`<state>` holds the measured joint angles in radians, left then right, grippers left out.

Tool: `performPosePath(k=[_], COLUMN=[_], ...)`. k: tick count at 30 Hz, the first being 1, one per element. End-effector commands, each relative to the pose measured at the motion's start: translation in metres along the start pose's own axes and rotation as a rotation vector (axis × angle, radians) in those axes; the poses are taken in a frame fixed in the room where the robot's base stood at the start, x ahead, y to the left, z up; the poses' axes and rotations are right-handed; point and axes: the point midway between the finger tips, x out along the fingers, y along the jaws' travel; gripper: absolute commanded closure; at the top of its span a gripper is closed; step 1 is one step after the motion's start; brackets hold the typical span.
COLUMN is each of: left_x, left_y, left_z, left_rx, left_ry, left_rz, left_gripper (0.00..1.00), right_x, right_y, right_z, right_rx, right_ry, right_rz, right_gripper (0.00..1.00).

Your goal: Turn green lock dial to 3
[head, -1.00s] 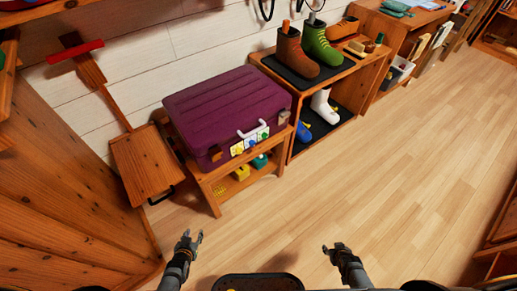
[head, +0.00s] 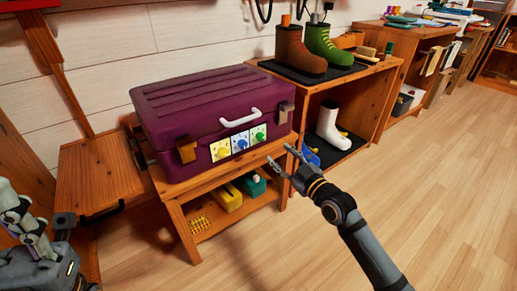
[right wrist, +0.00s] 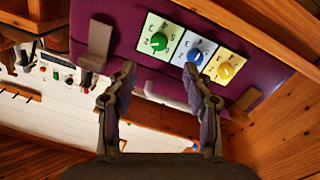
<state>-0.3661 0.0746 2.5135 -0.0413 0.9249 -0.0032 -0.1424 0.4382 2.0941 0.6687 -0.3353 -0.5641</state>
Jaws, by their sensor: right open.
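A purple suitcase (head: 205,105) lies shut on a wooden bench, with a white handle and three lock dials on its front. The green dial (head: 259,136) is the rightmost, beside the blue dial (head: 240,144) and the yellow dial (head: 222,152). In the right wrist view, which is turned over, the green dial (right wrist: 158,41) sits on a pale numbered plate; I cannot tell its setting. My right gripper (head: 283,165) is open and empty, just in front of and right of the green dial, apart from it. My left gripper (head: 62,222) is at the lower left, its fingers unclear.
The wooden bench (head: 176,195) has a lower shelf with a yellow box (head: 228,197) and a teal object (head: 254,184). A shoe rack (head: 375,95) with boots stands right of the suitcase. The floor at right is clear.

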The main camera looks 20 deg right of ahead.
Motion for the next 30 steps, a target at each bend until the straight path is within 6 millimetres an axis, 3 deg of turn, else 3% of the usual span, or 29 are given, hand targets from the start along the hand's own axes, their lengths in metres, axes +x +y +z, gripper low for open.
performPosePath(k=[5, 12, 18, 28, 30], left_x=[-0.012, -0.035, -0.044, -0.044, -0.044], left_y=[0.002, 0.005, 0.007, 0.008, 0.008], left_z=[0.002, 0.005, 0.007, 0.007, 0.007], left_rx=[0.006, 0.020, 0.024, 0.025, 0.025], left_ry=[-0.004, -0.008, -0.013, -0.015, -0.014], left_rz=[0.000, 0.004, 0.009, 0.011, 0.011], left_gripper=[0.60, 0.60, 0.60, 0.60, 0.60], right_x=[0.018, 0.070, 0.098, 0.105, 0.105], right_y=[0.000, 0.000, 0.000, 0.001, 0.001], right_z=[0.003, 0.003, 0.002, 0.001, 0.001], right_rx=[0.005, 0.006, 0.003, 0.002, 0.002], right_ry=[0.002, 0.001, -0.001, -0.003, -0.003], right_rz=[0.006, 0.004, 0.003, 0.001, 0.001], right_gripper=[0.49, 0.49, 0.49, 0.49, 0.56])
